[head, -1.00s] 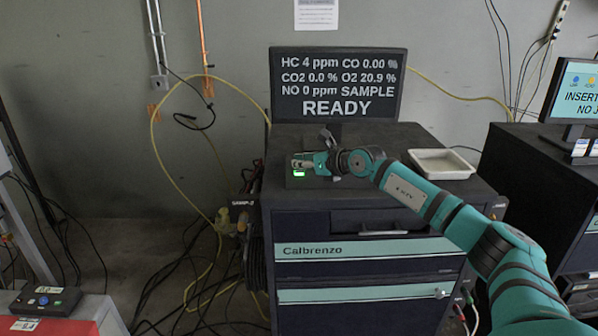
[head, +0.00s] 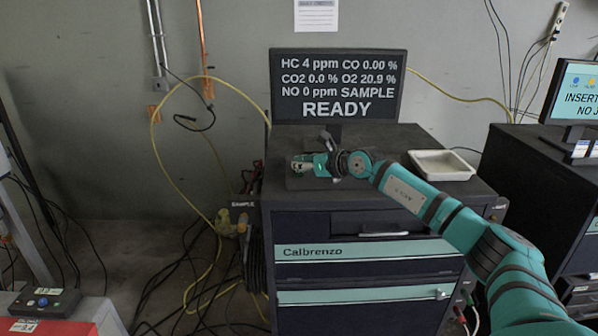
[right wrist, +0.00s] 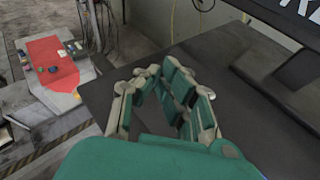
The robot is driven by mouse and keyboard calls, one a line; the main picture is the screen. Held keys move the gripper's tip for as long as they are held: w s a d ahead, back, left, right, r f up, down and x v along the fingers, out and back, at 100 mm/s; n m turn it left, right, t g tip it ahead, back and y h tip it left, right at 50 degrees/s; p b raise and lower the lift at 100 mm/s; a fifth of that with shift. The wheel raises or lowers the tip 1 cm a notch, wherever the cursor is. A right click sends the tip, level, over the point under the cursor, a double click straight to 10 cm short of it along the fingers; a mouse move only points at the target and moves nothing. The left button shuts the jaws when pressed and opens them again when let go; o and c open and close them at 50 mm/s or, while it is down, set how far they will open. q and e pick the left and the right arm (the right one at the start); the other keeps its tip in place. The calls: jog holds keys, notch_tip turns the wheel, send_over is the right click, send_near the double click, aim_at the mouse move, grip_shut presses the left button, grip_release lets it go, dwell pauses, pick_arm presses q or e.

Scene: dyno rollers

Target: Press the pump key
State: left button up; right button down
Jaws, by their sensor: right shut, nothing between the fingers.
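My right gripper (head: 301,164) is over the left part of the dark cabinet top (head: 385,160), low and close to the surface. Its fingers are shut with nothing between them; they also show shut in the right wrist view (right wrist: 163,72). A low dark block (head: 298,183) lies under and just in front of the fingers. No lit key shows on it, and I cannot make out the pump key. I cannot tell whether the fingers touch the block. The monitor (head: 338,86) behind reads READY and SAMPLE. My left gripper is not in view.
A white tray (head: 441,153) sits on the cabinet top to the right of my wrist. A second cabinet with a screen (head: 577,93) stands at the right. Cables and a yellow hose (head: 216,250) hang left of the cabinet. A small button box (head: 45,301) is at lower left.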

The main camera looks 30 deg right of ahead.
jog(key=shift+s+r, duration=0.2)
jog(key=s+r+p, duration=0.1)
jog(key=s+a+r+p, duration=0.1)
jog(key=r, duration=0.1)
jog(key=s+a+r+p, duration=0.1)
jog(key=shift+s+r+p, duration=0.1)
jog(key=shift+r+p, duration=0.15)
jog(key=shift+p, duration=0.05)
dwell(0.6)
